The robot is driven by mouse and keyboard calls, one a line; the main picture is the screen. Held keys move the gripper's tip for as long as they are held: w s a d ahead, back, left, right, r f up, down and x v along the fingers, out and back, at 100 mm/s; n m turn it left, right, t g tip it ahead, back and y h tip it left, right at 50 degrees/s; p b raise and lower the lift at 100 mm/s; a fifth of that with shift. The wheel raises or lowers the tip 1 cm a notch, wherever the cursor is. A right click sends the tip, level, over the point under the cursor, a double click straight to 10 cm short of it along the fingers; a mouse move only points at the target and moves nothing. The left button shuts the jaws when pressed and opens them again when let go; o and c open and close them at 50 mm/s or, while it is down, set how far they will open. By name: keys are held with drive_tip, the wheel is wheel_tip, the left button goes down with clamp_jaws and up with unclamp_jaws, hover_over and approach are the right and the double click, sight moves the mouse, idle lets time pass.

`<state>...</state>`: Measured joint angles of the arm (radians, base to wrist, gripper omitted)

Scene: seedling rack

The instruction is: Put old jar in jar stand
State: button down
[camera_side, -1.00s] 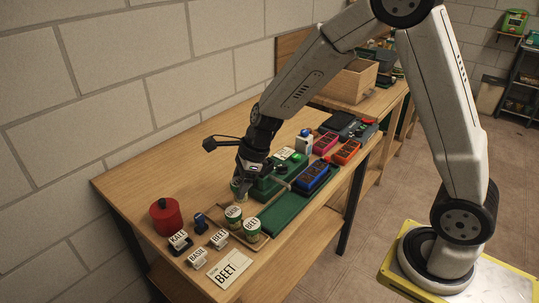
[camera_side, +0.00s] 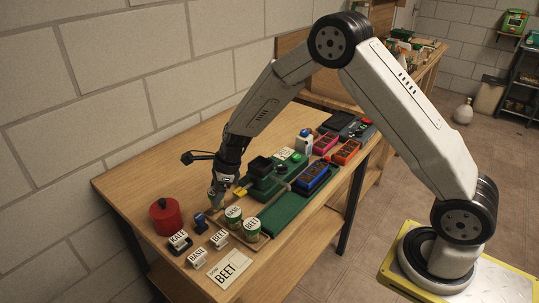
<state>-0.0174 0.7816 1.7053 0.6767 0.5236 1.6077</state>
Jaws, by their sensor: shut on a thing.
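My gripper (camera_side: 217,198) is shut, low over the left part of the bench, just behind and left of two labelled jars. What it holds is small and mostly hidden by the fingers, so I cannot read a label; it may be a jar. A green and white jar (camera_side: 233,219) and a second one (camera_side: 251,231) stand upright on a tan, low-edged tray (camera_side: 264,240), which may be the jar stand. I cannot tell whether the held thing touches the tray or the bench.
A red canister (camera_side: 165,217), a blue item (camera_side: 200,222) and name blocks such as KALE (camera_side: 180,240) stand to the left. A BEET card (camera_side: 229,268) lies in front. A green unit (camera_side: 262,188) and a blue tray (camera_side: 312,176) are to the right. Bare wood lies behind.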

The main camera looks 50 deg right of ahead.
drive_tip(key=shift+w+f, duration=0.2)
drive_tip(key=shift+f, duration=1.6)
drive_tip(key=shift+f, duration=0.15)
unclamp_jaws()
drive_tip(key=v, duration=1.2)
